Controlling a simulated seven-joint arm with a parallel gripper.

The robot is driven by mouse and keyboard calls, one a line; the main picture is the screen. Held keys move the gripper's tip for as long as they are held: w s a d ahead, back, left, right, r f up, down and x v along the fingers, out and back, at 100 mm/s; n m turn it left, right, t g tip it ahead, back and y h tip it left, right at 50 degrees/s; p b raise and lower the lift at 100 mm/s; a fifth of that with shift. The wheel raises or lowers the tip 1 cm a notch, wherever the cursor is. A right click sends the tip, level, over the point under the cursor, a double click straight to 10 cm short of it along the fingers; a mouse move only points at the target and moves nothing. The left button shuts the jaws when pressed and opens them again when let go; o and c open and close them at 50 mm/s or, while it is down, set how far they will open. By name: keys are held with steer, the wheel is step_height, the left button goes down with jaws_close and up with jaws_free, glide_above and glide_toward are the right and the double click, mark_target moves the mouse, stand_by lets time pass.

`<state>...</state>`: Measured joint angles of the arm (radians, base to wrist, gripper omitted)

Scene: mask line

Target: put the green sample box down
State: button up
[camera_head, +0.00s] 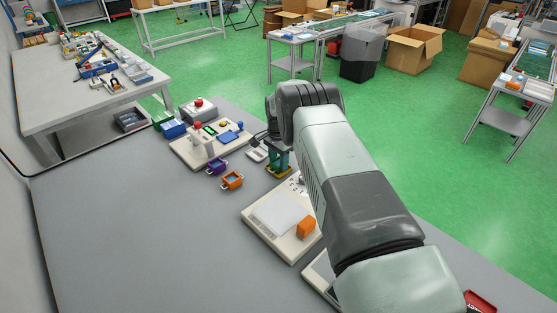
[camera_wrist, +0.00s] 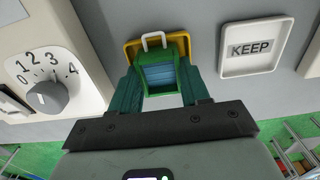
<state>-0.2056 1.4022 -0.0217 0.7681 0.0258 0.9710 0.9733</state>
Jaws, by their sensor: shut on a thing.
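The green sample box (camera_wrist: 160,57), with a blue ribbed face and a white handle, is between the teal fingers of my gripper (camera_wrist: 160,92) in the wrist view. My gripper is shut on it. A yellow tray (camera_wrist: 132,48) shows around the far side of the box. In the head view my gripper (camera_head: 279,158) points down at the yellow tray (camera_head: 278,173), which lies on the grey table. The fingers mostly hide the box there. I cannot tell whether the box touches the tray floor or hangs just above it.
A white tray marked KEEP (camera_wrist: 250,48) is right of the box in the wrist view; a dial panel (camera_wrist: 45,75) is on the left. In the head view, purple (camera_head: 217,166) and orange (camera_head: 232,181) boxes stand left of my gripper. The table's left part is clear.

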steer(key=o, duration=1.1)
steer(key=shift+f, duration=0.1)
steer(key=shift+o, duration=0.2)
steer(key=s+d+r+n+t, duration=0.1)
steer(key=s+d+r, duration=0.1)
steer(key=r, duration=1.2)
steer(key=s+d+r+n, duration=0.1)
steer(key=s+r, duration=0.1)
steer(key=r, duration=1.2)
steer(key=s+d+r+n+t, duration=0.1)
steer(key=s+d+r, duration=0.1)
steer(key=s+r, duration=0.45)
steer(key=s+d+r+n+t, duration=0.1)
steer(key=s+d+r+n, duration=0.15)
steer(key=s+r, duration=0.4)
steer(key=s+d+r+n+t, duration=0.1)
steer(key=s+d+n, duration=0.1)
steer(key=s, duration=1.1)
steer(key=s+d+n+t, duration=0.1)
steer(key=s+d+n, duration=0.1)
steer(key=s, duration=1.2)
steer(key=shift+d+r+t, duration=0.3)
steer(key=shift+d+r, duration=0.05)
steer(key=shift+d, duration=0.15)
